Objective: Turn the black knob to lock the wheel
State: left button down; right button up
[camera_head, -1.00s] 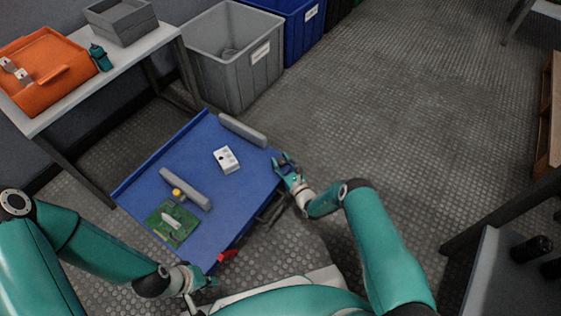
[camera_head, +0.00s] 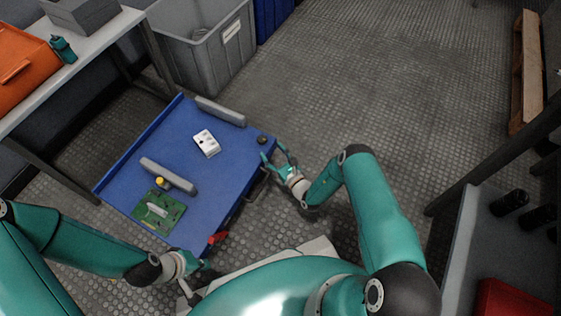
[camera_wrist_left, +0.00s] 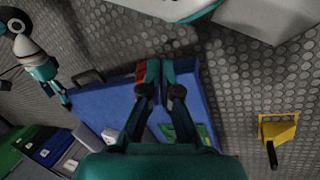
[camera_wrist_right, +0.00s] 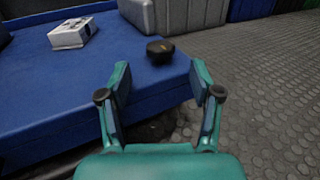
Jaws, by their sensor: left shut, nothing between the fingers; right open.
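A low blue cart (camera_head: 218,180) stands on the floor in front of me. The black knob (camera_head: 262,140) sits on its top at the far right corner. The knob also shows in the right wrist view (camera_wrist_right: 160,50), beyond and between the fingertips. My right gripper (camera_head: 272,154) is open and empty, just short of the knob and apart from it. My left gripper (camera_wrist_left: 153,68) is shut and empty near the cart's near edge, by a red part (camera_head: 217,238). No wheel shows clearly; a dark shape under the cart's edge in the right wrist view is unclear.
On the cart are a white box (camera_head: 207,143), two grey bars, a yellow-topped piece (camera_head: 160,182) and a green circuit board (camera_head: 158,208). A grey bin (camera_head: 205,50) and a table stand behind. A yellow part (camera_wrist_left: 278,131) lies right in the left wrist view.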

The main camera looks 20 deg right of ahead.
jog(key=s, duration=0.2)
jog(key=s+d, duration=0.1)
jog(key=s, duration=0.2)
dwell(0.4)
